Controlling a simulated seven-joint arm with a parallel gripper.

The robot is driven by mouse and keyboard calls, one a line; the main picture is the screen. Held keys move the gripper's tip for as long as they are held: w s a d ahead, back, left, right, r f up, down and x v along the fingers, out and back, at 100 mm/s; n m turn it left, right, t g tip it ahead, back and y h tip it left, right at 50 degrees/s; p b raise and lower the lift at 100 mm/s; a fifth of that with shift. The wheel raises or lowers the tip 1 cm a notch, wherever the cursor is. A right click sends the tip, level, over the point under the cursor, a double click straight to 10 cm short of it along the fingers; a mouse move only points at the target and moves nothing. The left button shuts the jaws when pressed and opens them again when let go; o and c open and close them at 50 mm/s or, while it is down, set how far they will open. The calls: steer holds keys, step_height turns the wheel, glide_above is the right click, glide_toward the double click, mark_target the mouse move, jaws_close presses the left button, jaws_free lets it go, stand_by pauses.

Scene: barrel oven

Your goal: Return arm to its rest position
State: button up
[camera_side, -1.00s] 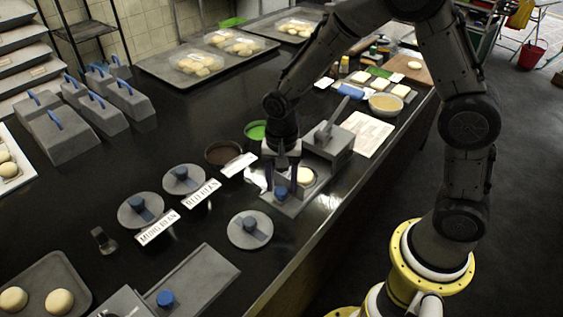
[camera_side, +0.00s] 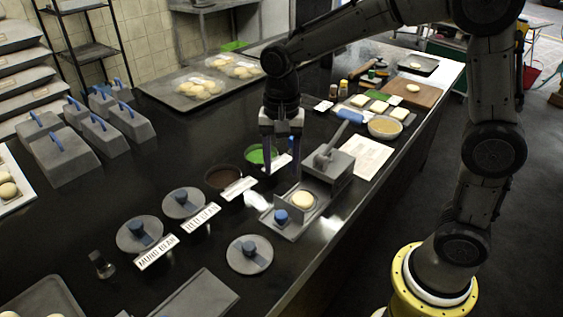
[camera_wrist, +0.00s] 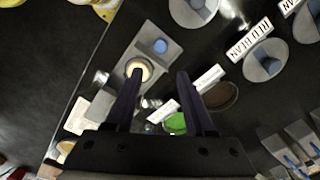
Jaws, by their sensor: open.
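My gripper (camera_side: 283,150) is open and empty, with its two dark fingers pointing down. It hangs above the counter, apart from the grey press tray (camera_side: 292,231). The tray holds a pale dough piece (camera_side: 301,200) and a blue-knobbed part (camera_side: 281,217). In the wrist view, the fingers of my gripper (camera_wrist: 155,75) are spread with nothing between them. The dough (camera_wrist: 140,69) and the blue knob (camera_wrist: 160,46) show beyond them. My arm is bent over the counter.
A grey block with a handle (camera_side: 330,160) stands just right of my gripper. Green (camera_side: 259,155) and dark brown (camera_side: 222,178) bowls are on the left. Blue-knobbed lids (camera_side: 249,255) lie nearer the camera. A bowl of yellow filling (camera_side: 385,128) stands further right.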

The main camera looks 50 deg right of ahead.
steer(key=s+d+r+t, duration=0.3)
steer(key=s+d+r, duration=0.1)
steer(key=s+r, duration=0.4)
steer(key=s+d+f+n+t, duration=0.1)
steer(key=s+f+n+t, duration=0.1)
steer(key=s+n, duration=0.9)
steer(key=shift+d+t, duration=0.3)
